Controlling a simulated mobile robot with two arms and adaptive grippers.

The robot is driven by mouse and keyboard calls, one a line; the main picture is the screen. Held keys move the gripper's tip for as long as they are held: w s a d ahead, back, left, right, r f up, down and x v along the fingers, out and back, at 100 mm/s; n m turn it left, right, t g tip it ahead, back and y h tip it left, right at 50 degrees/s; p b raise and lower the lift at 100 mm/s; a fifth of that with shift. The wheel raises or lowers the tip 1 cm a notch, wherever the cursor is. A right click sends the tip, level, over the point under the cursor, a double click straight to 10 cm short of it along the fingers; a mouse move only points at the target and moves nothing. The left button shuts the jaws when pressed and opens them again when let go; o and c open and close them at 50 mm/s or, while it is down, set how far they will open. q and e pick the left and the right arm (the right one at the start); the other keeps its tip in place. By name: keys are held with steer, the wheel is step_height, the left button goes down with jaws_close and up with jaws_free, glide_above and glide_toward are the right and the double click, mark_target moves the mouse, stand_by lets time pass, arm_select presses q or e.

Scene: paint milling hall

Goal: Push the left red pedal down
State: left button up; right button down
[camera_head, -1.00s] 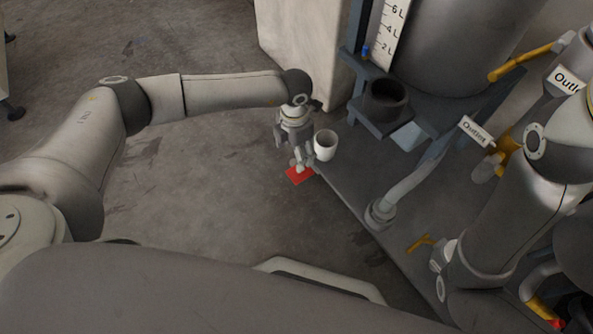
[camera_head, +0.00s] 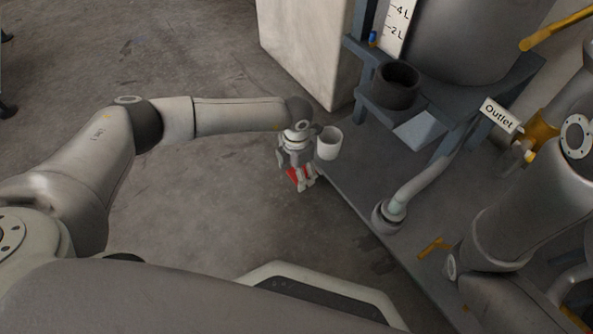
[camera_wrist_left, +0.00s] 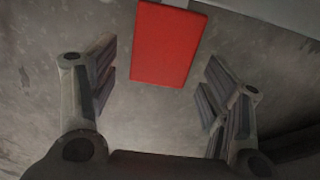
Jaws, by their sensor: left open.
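The left red pedal (camera_head: 294,174) lies low by the floor at the edge of the grey platform, partly hidden behind my left gripper (camera_head: 302,184) in the head view. In the left wrist view the red pedal (camera_wrist_left: 166,44) is a flat rectangle at top centre, beyond and between the fingers. My left gripper (camera_wrist_left: 158,95) is open, with nothing between its fingers. It is above the pedal; I cannot tell whether it touches. My right arm (camera_head: 530,215) is at the right, and its gripper cannot be made out.
A white cup (camera_head: 328,143) is right beside my left wrist. A dark cup (camera_head: 396,85) sits on a blue-grey stand. A bent pipe (camera_head: 418,185) rises from the platform (camera_head: 352,190). A pale block (camera_head: 305,45) stands behind.

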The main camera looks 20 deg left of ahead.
mark_target(293, 178)
arm_select(q)
steer(key=shift+c, duration=0.3)
steer(key=c, duration=1.4)
steer(key=shift+s+a+f+t+h+p, duration=0.2)
steer(key=shift+t+h+p, duration=0.1)
steer(key=shift+p, duration=0.2)
steer(key=shift+s+a+f+t+h+p, duration=0.1)
steer(key=shift+s+f+t+h+p, duration=0.05)
steer(key=shift+f+t+h+p, duration=0.3)
steer(key=shift+s+f+t+h, duration=0.15)
steer(key=shift+f+t+h, duration=0.3)
steer(key=shift+f+t, duration=0.25)
steer(key=shift+f+t+h, duration=0.45)
steer(key=shift+t+h, duration=0.05)
steer(key=shift+t, duration=0.25)
steer(key=o, duration=1.5)
steer(key=shift+c, duration=0.2)
